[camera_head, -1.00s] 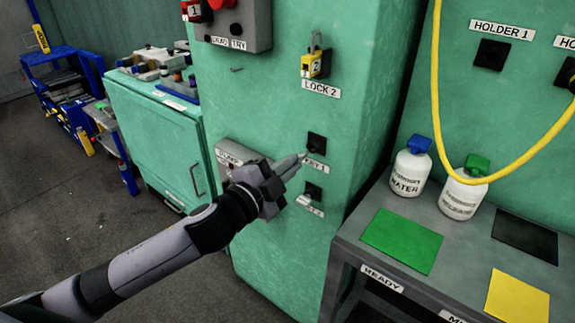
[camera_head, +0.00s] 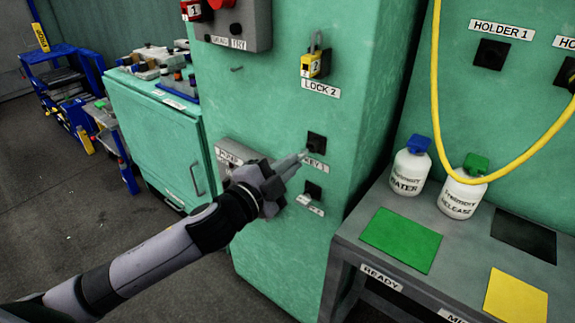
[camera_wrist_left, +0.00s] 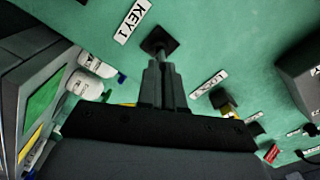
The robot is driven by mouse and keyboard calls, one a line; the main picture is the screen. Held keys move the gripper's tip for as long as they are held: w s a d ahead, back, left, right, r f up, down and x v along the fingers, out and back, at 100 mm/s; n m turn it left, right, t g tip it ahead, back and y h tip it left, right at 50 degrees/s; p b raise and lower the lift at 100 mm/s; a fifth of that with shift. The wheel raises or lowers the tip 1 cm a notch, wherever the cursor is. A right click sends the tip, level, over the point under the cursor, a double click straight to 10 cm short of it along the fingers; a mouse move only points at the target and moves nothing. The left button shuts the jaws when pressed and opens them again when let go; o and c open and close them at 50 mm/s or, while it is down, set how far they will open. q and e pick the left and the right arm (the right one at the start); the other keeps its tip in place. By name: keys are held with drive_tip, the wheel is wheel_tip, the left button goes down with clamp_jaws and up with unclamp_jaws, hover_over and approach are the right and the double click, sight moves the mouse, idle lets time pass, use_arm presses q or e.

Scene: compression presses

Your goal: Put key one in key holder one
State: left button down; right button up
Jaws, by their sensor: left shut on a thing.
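Key holder one is a black square socket (camera_head: 316,143) on the green press front, above a KEY 1 label (camera_head: 314,162). It also shows in the left wrist view (camera_wrist_left: 153,37), beside its label. My left gripper (camera_head: 297,160) is just left of and below the socket and partly covers the label. In the left wrist view its fingers (camera_wrist_left: 165,72) point at the socket, close together. They are shut on a small grey piece (camera_wrist_left: 160,51), taken to be key one, mostly hidden by the fingers. Its tip is at or very near the socket; I cannot tell if it is inside. My right gripper is not in view.
A second black socket (camera_head: 312,190) sits below. A yellow padlock (camera_head: 315,65) hangs above, over LOCK 2. A grey box (camera_head: 242,155) sticks out left of the sockets. At right, a table (camera_head: 355,255) holds two white bottles and coloured mats; a yellow hose (camera_head: 437,110) hangs there.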

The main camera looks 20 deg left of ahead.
use_arm(q)
drive_tip(key=shift+x, duration=1.4)
drive_tip(key=c, duration=1.2)
unclamp_jaws()
drive_tip(key=shift+s+a+f, duration=0.1)
drive_tip(key=shift+s+a, duration=0.05)
drive_tip(key=shift+s, duration=0.15)
drive_tip(key=v, duration=0.6)
drive_tip(key=shift+s, duration=0.25)
